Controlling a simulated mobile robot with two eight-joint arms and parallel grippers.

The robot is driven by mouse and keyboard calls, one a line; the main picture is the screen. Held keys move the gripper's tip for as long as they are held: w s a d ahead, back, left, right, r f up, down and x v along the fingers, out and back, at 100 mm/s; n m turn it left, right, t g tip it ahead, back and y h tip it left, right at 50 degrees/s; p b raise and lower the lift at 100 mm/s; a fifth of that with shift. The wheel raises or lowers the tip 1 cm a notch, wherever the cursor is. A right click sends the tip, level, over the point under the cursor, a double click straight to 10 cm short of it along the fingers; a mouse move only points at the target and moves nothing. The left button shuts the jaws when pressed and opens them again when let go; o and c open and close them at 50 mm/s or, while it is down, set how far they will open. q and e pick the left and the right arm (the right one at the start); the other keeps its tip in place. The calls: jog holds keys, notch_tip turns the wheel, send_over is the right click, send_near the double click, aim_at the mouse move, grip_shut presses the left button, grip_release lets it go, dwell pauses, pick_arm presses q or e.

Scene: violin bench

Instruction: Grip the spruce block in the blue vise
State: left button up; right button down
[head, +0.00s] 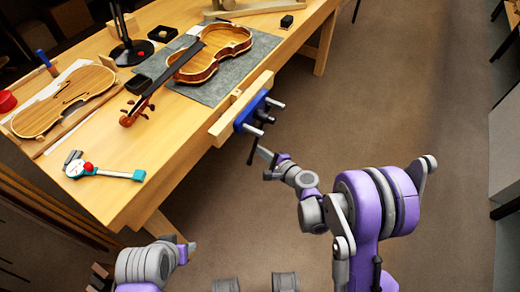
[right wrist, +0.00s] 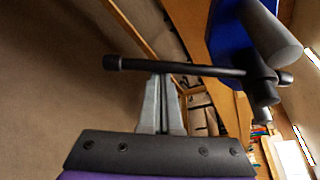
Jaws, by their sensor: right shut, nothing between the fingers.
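The blue vise (head: 246,116) is mounted on the bench's right edge, with a wooden jaw (head: 222,122) and steel rods. A small pale wooden block, apparently the spruce block (head: 236,97), pokes up at the jaw; how tightly it sits there I cannot tell. The vise's black handle (head: 252,150) hangs on its outer side. My right gripper (head: 264,154) is shut and empty at the handle. In the right wrist view the handle bar (right wrist: 185,68) crosses at the grey fingertips (right wrist: 160,80), with the blue vise (right wrist: 229,32) above right.
On the bench (head: 190,125) lie a violin (head: 215,55) on a grey mat (head: 262,47), a violin plate (head: 65,100) and a dial gauge (head: 100,171). A black lamp base (head: 133,53) stands behind. The floor right of the vise is clear.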

jog(key=shift+r, duration=0.1)
jog(key=s+a+r+m+g+y+p, duration=0.1)
jog(key=r+m+g, duration=0.1)
jog(key=r+m, duration=0.1)
jog(key=s+a+r+m+g+y+p, duration=0.1)
jog(key=r+m+g, duration=0.1)
jog(key=r, duration=0.3)
jog(key=s+a+r+m+g+y+p, duration=0.1)
jog(key=s+r+m+g, duration=0.1)
jog(key=r+m, duration=0.3)
jog(key=shift+s, duration=0.1)
jog(key=w+r+m+y, duration=0.1)
jog(key=d+r+m+g+y, duration=0.1)
jog(key=r+m, duration=0.1)
jog(key=w+d+r+m+g+y, duration=0.1)
jog(key=r, duration=0.1)
jog(key=shift+w+r, duration=0.2)
jog(key=shift+w, duration=0.1)
jog(key=shift+w+d+r, duration=0.2)
jog(key=shift+w+r, duration=0.2)
jog(key=shift+r, duration=0.05)
dwell(0.5)
